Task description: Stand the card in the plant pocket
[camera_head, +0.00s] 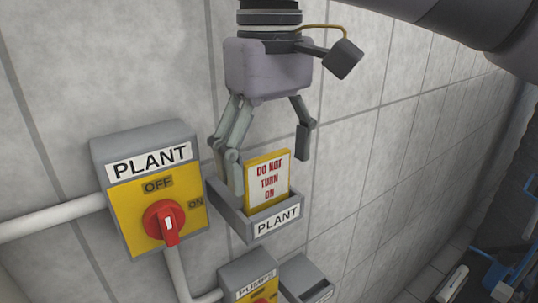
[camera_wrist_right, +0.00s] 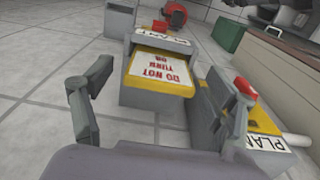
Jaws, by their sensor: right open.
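The yellow-edged card (camera_head: 269,178) with red "DO NOT TURN ON" lettering stands in the grey plant pocket (camera_head: 247,231), leaning slightly, its lower part hidden by the front wall. In the right wrist view the card (camera_wrist_right: 161,73) shows upside down in the pocket (camera_wrist_right: 150,100). My right gripper (camera_head: 268,172) is open above the pocket, pointing down, with one finger to each side of the card. Its left finger reaches down near the pocket's left end. Its right finger is clear of the card. The right wrist view shows the open fingers too. My left gripper is out of view.
The plant switch box (camera_head: 150,190) with a red rotary handle (camera_head: 165,222) is on the wall just left of the pocket. A pumps box (camera_head: 250,280) and another pocket (camera_head: 303,279) sit below. The tiled wall (camera_head: 400,130) to the right is bare.

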